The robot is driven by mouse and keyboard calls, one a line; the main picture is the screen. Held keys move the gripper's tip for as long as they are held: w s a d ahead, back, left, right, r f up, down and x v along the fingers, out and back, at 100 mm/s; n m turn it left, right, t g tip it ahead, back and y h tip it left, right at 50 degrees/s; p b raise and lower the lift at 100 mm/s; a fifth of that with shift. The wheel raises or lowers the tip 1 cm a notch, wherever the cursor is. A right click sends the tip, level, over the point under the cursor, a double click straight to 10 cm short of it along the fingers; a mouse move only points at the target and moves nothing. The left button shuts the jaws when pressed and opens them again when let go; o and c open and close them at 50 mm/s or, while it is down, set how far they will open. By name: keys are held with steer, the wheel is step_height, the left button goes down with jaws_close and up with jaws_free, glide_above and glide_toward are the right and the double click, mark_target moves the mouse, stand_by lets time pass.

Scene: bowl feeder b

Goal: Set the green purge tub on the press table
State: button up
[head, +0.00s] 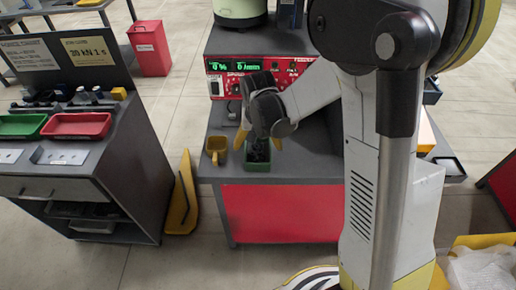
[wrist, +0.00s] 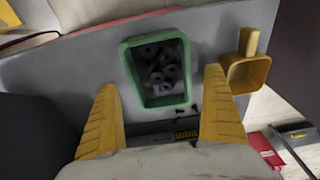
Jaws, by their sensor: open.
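A green tub (head: 257,166) holding several dark ring-like parts sits on the grey bench below the red control box. It also shows in the wrist view (wrist: 186,102), upright, its far part beyond my fingertips. My gripper (head: 258,142) points down over this tub, open, with its yellow fingers spread to either side of the tub's near end. In the wrist view my gripper (wrist: 160,82) holds nothing. I cannot tell how high the fingertips are above the bench. A dark table (head: 130,150) at left carries a sign reading "20 kN 1 s"; it may be the press table.
A yellow scoop (head: 216,147) stands close left of the tub; in the wrist view the scoop (wrist: 247,73) is at right. The left table holds a green tray (head: 22,125), a red tray (head: 77,125) and small parts. A yellow panel (head: 182,200) stands between table and bench.

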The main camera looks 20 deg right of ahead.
steer(key=s+r+n+t+p, duration=0.1)
steer(key=s+r, duration=0.4)
steer(key=r, duration=0.4)
steer(key=s+r+n+t+p, duration=0.15)
steer(key=s+r, duration=0.25)
steer(key=r, duration=0.4)
steer(key=s+d+r+n+t, duration=0.1)
steer(key=s+r+t, duration=0.2)
steer(key=s, duration=0.6)
steer(key=shift+d+r, duration=0.15)
steer(key=shift+r, duration=0.1)
